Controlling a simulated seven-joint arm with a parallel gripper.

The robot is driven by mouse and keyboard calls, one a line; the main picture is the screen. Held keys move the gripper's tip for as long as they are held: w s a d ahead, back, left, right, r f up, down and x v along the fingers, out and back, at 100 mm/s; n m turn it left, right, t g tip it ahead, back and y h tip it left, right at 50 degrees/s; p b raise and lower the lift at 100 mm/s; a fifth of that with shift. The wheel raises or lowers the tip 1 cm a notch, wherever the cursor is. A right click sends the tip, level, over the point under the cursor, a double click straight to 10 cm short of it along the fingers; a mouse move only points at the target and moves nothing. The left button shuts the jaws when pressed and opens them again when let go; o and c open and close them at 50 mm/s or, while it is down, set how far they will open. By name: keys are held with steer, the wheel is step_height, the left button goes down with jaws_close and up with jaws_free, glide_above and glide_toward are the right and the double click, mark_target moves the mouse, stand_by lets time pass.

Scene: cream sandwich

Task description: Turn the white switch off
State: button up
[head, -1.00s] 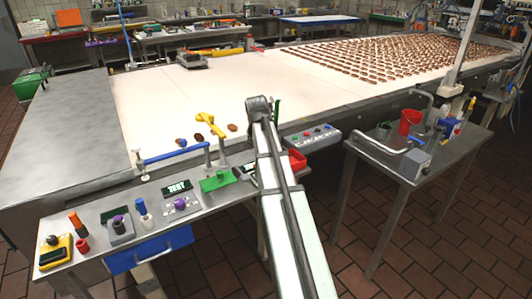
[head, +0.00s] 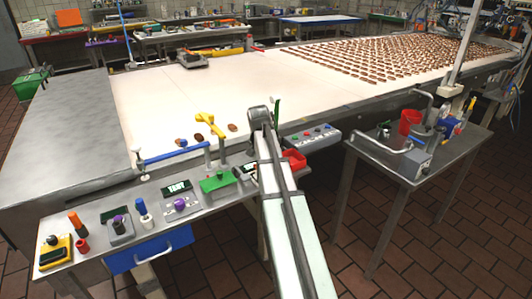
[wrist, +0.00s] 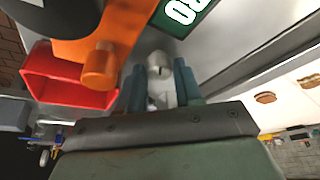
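In the wrist view a small white-grey switch (wrist: 161,70) shows between the two teal fingers of my gripper (wrist: 161,80). The fingers are apart, one on each side of it. The picture does not show whether they press on it. The lower part of the switch is hidden by the fingers and the palm. A dark green display (wrist: 186,12) with white characters, partly cut off, lies just beyond it. In the head view my arm hides the gripper and the switch.
An orange part (wrist: 105,45) with a round knob and a red bin (wrist: 68,82) stand close on the left in the wrist view. In the head view a green-topped device (head: 217,184) and the grey button box (head: 310,138) lie near my arm.

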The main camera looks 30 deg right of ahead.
jaws_close()
steer(key=shift+n, duration=0.3)
steer(key=n+y, duration=0.1)
steer(key=n, duration=0.1)
steer(key=n+t+y, duration=0.1)
steer(key=n, duration=0.2)
steer(key=shift+s+d+t, duration=0.1)
steer(key=shift+d+t, duration=0.05)
steer(key=shift+t, duration=0.15)
steer(key=n+y, duration=0.1)
steer(key=n, duration=0.2)
steer(key=n+y, duration=0.1)
steer(key=n, duration=0.2)
steer(key=shift+d, duration=0.1)
steer(key=shift+n, duration=0.3)
steer(key=shift+o, duration=2.1)
jaws_free()
